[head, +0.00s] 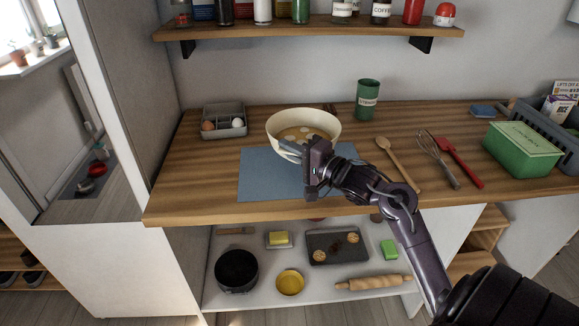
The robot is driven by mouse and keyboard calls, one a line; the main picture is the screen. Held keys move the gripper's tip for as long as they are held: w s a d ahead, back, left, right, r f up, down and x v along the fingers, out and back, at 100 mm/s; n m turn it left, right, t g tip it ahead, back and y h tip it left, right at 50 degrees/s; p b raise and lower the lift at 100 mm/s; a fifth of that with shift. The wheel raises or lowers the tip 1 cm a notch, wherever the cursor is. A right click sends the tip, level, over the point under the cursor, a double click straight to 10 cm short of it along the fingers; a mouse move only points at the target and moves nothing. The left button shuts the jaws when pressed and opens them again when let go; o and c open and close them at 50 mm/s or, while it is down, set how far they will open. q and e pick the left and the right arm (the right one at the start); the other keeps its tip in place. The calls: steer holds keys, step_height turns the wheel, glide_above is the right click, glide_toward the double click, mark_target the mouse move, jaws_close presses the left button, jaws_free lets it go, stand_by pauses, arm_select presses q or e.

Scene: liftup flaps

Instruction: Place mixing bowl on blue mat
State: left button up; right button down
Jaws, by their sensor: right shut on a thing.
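A cream mixing bowl (330,121) with a brownish mixture inside is on or just above the wooden counter, at the back edge of the blue mat (262,178). Its lower front overlaps the mat's far edge in the picture. I cannot tell whether it touches the counter. My right gripper (300,150) reaches in from the right and is shut on the bowl's front rim. The gripper and wrist hide part of the bowl's front and the mat's right side. My left gripper is not in view.
A grey egg tray (233,131) stands left of the bowl and a green canister (367,99) behind right. A wooden spoon (398,163), whisk (438,158), red spatula (460,162) and green box (521,150) lie to the right. A bottle shelf (310,27) hangs above.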

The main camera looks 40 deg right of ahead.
steer(key=shift+f, duration=2.3)
steer(key=c, duration=1.9)
jaws_free()
steer(key=shift+f, duration=0.2)
steer(key=shift+c, duration=0.2)
steer(key=o, duration=0.4)
steer(key=shift+s+r, duration=0.1)
steer(key=shift+s, duration=0.05)
steer(key=v, duration=1.1)
steer(key=shift+s+d+r, duration=0.1)
steer(key=shift+s+d, duration=0.05)
steer(key=shift+s, duration=0.25)
